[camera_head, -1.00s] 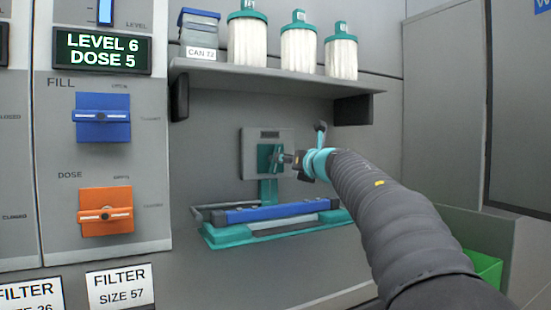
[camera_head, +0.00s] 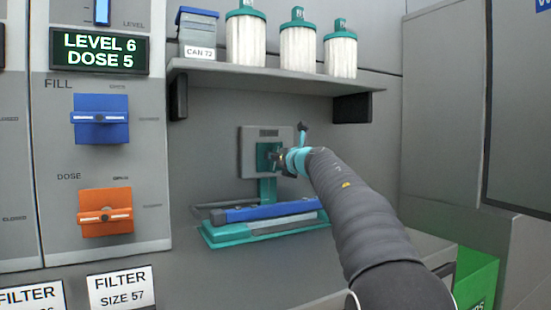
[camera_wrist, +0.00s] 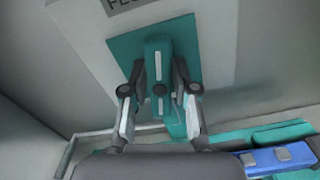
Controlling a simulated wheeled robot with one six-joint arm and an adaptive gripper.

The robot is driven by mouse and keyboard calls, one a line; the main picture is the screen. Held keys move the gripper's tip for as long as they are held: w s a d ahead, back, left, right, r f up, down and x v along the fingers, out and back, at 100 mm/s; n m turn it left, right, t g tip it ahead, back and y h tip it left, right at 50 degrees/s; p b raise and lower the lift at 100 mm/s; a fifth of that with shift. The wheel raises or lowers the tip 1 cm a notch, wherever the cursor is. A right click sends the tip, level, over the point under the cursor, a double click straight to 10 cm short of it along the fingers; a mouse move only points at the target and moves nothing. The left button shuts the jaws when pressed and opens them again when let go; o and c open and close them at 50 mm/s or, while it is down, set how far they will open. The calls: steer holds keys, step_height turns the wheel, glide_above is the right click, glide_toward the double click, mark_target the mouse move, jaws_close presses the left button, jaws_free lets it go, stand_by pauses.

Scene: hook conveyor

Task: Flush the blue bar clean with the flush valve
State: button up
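The flush valve (camera_head: 264,155) is a teal handle on a teal square, set on a grey wall plate. In the wrist view the valve handle (camera_wrist: 158,60) stands upright in line with a white stripe. My gripper (camera_wrist: 158,95) has its two fingers apart, one on each side of the handle, with visible gaps. In the head view my gripper (camera_head: 280,158) is at the valve and partly hides it. The blue bar (camera_head: 270,211) lies on a teal tray (camera_head: 215,236) below the valve. Its end (camera_wrist: 275,158) shows at the wrist view's lower right.
A shelf (camera_head: 270,73) with several white-and-teal canisters hangs above. Left is a panel with a blue FILL handle (camera_head: 101,118) and an orange DOSE handle (camera_head: 106,213); its display (camera_head: 98,52) reads LEVEL 6, DOSE 5. A green bin (camera_head: 476,280) stands at lower right.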

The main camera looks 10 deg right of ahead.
jaws_close()
steer(key=shift+r+m+p, duration=0.15)
steer(key=shift+m+p, duration=0.15)
steer(key=shift+p, duration=0.15)
steer(key=shift+m+p, duration=0.9)
steer(key=shift+p, duration=0.2)
steer(key=m+p, duration=0.4)
steer(key=shift+d, duration=0.1)
steer(key=m+p, duration=0.2)
steer(key=m, duration=0.2)
steer(key=shift+f+m+p, duration=0.15)
steer(key=shift+m, duration=0.9)
steer(key=shift+f+m+p, duration=0.15)
steer(key=shift+m, duration=0.9)
